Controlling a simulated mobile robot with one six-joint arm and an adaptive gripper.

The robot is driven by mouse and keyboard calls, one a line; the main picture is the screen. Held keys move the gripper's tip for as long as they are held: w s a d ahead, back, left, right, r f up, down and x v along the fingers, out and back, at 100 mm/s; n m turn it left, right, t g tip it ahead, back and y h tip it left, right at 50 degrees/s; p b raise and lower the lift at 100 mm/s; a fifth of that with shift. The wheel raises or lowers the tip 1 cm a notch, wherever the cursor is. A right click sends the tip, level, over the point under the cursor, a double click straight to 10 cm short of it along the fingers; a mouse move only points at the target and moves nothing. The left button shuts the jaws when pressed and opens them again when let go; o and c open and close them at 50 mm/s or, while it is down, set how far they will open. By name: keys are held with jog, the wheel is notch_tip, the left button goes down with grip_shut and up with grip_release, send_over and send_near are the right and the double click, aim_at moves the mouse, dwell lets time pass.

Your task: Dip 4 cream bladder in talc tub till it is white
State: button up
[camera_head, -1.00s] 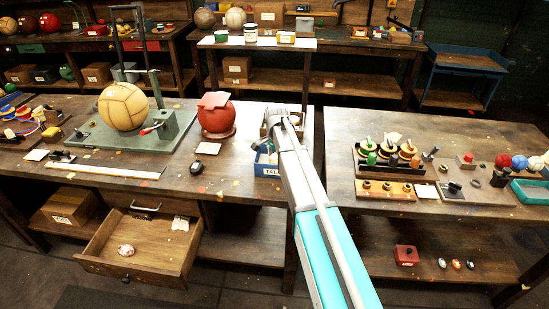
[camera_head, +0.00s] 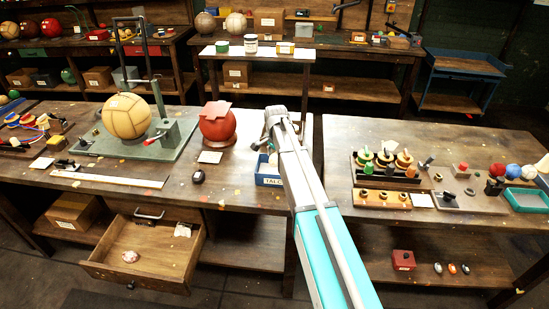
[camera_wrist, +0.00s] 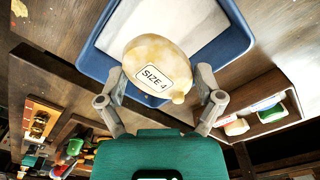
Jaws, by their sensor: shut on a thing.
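My gripper (camera_wrist: 160,98) is shut on the cream bladder (camera_wrist: 151,55), a rounded, mottled cream and tan thing with a "SIZE 4" label and a small nub at its lower right. In the wrist view the bladder overlaps the blue talc tub (camera_wrist: 236,40), which has white talc (camera_wrist: 190,20) inside. I cannot tell whether the bladder touches the talc. In the head view the labelled tub (camera_head: 268,180) stands near the right edge of the left bench, partly hidden by my arm. My gripper (camera_head: 272,140) is over it there, its fingers mostly hidden.
A tan panelled ball (camera_head: 127,116) rests on a green-grey stand left of the tub. A red ball (camera_head: 218,127) is nearer. An open drawer (camera_head: 145,250) juts out below. The right bench (camera_head: 460,215) holds pegs, small balls and a teal tray (camera_head: 526,200).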

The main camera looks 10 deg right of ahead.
aim_at(276, 156)
jog(key=shift+r+p, duration=1.65)
jog(key=shift+r, duration=0.2)
